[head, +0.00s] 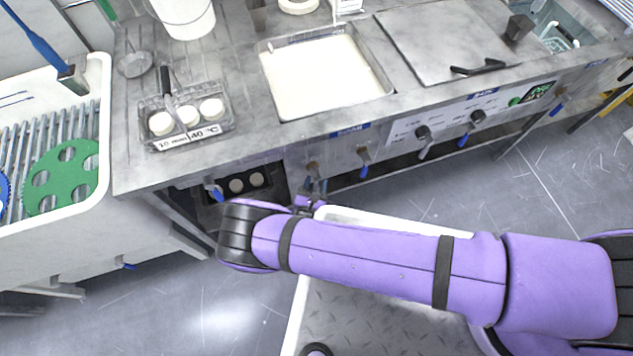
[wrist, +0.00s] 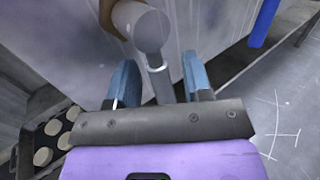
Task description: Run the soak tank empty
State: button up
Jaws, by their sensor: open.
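The tank (head: 325,75) is a square basin sunk in the steel bench, filled with whitish liquid; the blue label (head: 352,128) below is too small to read surely.
A lidded tank (head: 440,40) with more taps stands to the right. A basket of white discs (head: 186,118) sits on the bench at left. A dark tray of discs (head: 238,184) is beneath the bench. A blue handle (wrist: 265,22) is right of my gripper.

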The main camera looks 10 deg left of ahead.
jog(key=shift+w, duration=0.2)
grip_shut()
